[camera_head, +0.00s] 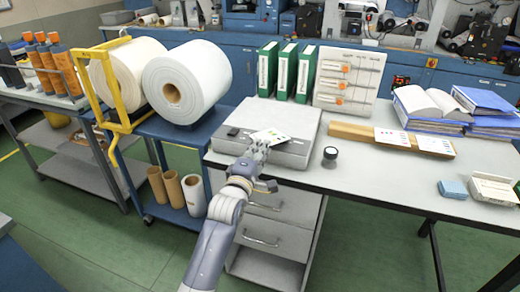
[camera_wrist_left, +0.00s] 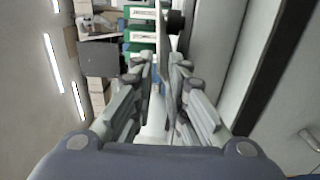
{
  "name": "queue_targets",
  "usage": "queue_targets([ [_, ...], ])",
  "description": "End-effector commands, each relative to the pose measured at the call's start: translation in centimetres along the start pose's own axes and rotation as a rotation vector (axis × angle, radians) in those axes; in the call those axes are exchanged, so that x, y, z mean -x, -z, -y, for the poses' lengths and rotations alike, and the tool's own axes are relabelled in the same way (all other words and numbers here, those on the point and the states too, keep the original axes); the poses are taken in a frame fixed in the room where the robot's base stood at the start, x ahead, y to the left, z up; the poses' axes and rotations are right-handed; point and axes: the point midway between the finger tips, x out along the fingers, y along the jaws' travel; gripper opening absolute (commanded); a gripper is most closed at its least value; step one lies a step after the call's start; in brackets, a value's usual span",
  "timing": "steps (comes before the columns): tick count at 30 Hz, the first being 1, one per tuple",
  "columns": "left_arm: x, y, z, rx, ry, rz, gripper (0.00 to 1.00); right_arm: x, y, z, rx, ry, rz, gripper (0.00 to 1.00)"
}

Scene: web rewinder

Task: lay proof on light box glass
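The light box (camera_head: 297,115) is a flat grey box at the left end of the table. My left gripper (camera_head: 259,149) is at the box's front edge, shut on the proof's near edge. In the left wrist view, the fingers (camera_wrist_left: 161,75) are close together with the proof (camera_wrist_left: 159,38) edge-on between them. I cannot tell whether the proof touches the glass. My right gripper is not in view.
A small dark object (camera_head: 233,131) sits on the box's left side. A black loupe-like cylinder (camera_head: 330,153) stands right of the box. Green binders (camera_head: 287,70) stand behind it. A wooden rack (camera_head: 365,132) holds other cards. Large white rolls (camera_head: 187,82) are on the left cart.

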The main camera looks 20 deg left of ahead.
Motion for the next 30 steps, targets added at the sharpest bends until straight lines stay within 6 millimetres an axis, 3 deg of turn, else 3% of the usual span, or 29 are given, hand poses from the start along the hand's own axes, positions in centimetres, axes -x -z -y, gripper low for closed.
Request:
queue_targets([
  [10, 0.0, 0.0, -0.1, -0.001, -0.001, 0.000, 0.25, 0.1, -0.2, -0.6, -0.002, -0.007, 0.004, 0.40],
  [15, 0.1, 0.1, -1.7, -0.002, -0.003, 0.000, 0.25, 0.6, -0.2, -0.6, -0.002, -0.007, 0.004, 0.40],
  [30, 9.4, 0.0, -1.1, 0.002, 0.001, 0.000, 0.25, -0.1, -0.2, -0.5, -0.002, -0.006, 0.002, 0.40],
])
